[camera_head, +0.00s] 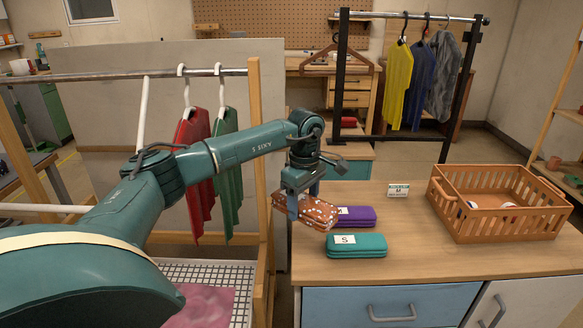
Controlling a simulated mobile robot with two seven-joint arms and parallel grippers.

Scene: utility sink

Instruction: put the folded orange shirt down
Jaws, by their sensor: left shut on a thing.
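The folded orange shirt (318,214) has a white speckled pattern and is slightly tilted. My left gripper (297,204) comes down from above and is shut on its left part. The shirt is over the left end of the wooden counter top (420,262). I cannot tell whether its underside touches the counter. A folded purple shirt (362,215) with an "M" tag lies just right of it, partly hidden behind it. A folded teal shirt (368,247) with an "S" tag lies in front. My right gripper is not in view.
A small sign (398,190) stands behind the folded shirts. An orange slatted basket (470,222) stands at the counter's right. Red (190,150) and green (225,160) garments hang on a rail at left. The counter between the teal shirt and basket is clear.

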